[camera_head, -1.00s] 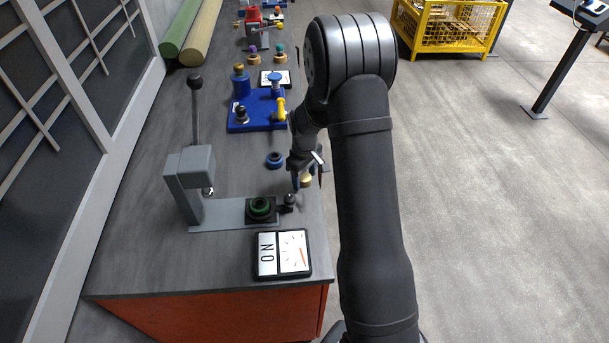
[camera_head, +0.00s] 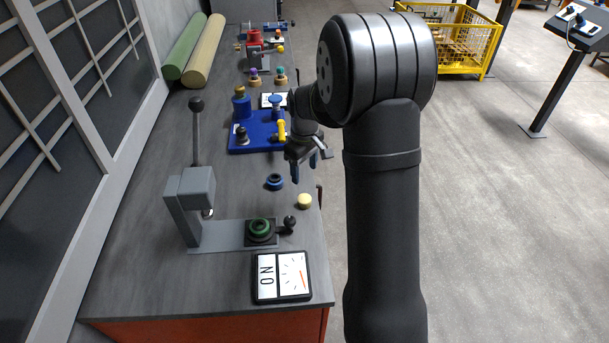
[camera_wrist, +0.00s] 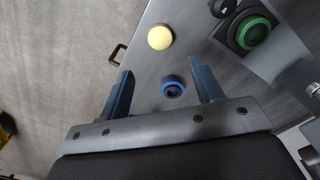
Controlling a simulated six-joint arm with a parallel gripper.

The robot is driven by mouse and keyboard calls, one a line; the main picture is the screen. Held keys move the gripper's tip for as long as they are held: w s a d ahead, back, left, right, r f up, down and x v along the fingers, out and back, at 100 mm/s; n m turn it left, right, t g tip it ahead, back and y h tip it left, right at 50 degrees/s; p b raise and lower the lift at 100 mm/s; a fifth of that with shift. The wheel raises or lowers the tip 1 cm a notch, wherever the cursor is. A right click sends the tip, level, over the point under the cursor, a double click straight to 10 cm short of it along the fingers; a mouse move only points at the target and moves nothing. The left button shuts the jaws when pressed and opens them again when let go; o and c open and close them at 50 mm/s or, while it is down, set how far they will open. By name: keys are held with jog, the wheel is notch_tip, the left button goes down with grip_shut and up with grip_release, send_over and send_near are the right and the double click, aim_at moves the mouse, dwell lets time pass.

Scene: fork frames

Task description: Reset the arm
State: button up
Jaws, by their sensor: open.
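My gripper (camera_head: 306,168) is raised above the right edge of the workbench (camera_head: 150,240), in front of the blue fixture. In the wrist view, its two blue fingers (camera_wrist: 164,92) are spread apart with nothing held between them. A blue ring (camera_head: 275,182) lies on the bench to the lower left of my gripper; it also shows between the fingers in the wrist view (camera_wrist: 173,87), below them. A pale yellow round piece (camera_head: 304,201) lies near the bench edge, apart from the gripper; it also shows in the wrist view (camera_wrist: 160,37).
A grey lever press (camera_head: 190,190) stands at the left with a green ring (camera_head: 260,227) on its base. A blue fixture (camera_head: 258,132) with several parts stands behind. The floor to the right is clear near the bench.

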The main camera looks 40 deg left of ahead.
aim_at(304, 198)
dwell(0.3)
notch_tip(304, 198, down, 13)
jog(key=shift+r, duration=2.3)
